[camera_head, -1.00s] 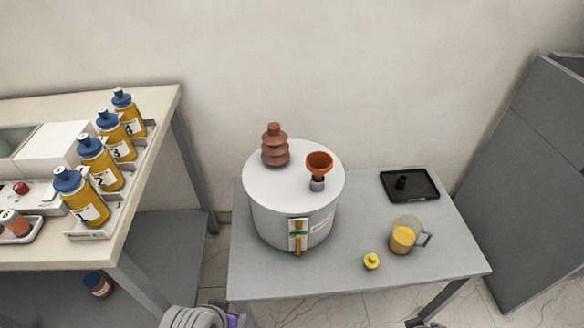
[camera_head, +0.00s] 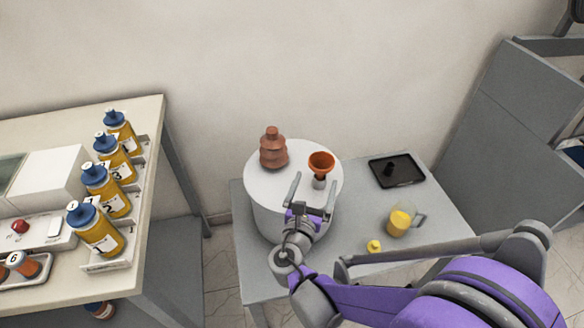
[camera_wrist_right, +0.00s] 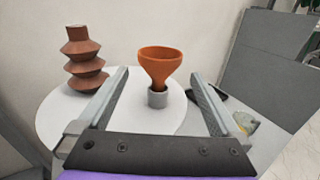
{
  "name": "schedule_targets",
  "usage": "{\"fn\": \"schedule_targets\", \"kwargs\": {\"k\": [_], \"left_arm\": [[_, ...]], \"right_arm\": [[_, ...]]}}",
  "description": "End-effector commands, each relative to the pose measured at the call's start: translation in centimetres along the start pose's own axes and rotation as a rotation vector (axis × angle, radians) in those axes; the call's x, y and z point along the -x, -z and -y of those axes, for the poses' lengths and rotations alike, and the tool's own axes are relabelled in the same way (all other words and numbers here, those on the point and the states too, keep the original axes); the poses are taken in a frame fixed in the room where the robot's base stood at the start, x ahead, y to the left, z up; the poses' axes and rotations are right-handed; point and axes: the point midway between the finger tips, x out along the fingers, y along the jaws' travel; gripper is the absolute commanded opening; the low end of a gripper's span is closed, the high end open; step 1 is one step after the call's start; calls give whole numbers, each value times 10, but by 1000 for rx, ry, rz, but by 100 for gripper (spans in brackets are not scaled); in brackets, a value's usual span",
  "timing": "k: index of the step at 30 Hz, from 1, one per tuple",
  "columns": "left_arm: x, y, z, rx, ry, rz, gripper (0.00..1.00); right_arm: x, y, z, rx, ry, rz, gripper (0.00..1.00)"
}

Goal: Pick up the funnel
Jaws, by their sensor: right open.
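The orange funnel (camera_head: 321,162) stands upright in a short grey neck (camera_head: 319,182) on top of the white cylindrical transformer tank (camera_head: 262,190). In the right wrist view the funnel (camera_wrist_right: 160,64) appears between the two fingers, beyond their tips, with its spout in the grey neck (camera_wrist_right: 157,97). My right gripper (camera_head: 313,192) is open and empty, just in front of the funnel and pointing at it. The same gripper's fingers (camera_wrist_right: 158,78) are spread wide in the right wrist view. I see no contact with the funnel. My left gripper is not in view.
A brown ribbed bushing (camera_head: 273,148) stands on the tank left of the funnel. A jug of yellow liquid (camera_head: 399,222), a small yellow cap (camera_head: 374,246) and a black tray (camera_head: 397,170) are on the grey table to the right. Several blue-capped bottles line the left bench.

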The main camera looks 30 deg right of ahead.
Motion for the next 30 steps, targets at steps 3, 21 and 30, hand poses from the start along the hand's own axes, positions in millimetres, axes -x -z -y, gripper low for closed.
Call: {"fn": "schedule_targets", "kwargs": {"k": [3,21,30], "left_arm": [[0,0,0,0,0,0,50],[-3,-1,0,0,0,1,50],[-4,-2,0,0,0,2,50]], "right_arm": [[-8,-3,-2,35,-4,21,100],[-74,-3,-3,34,-4,19,100],[-109,-4,-5,33,-6,19,100]]}}
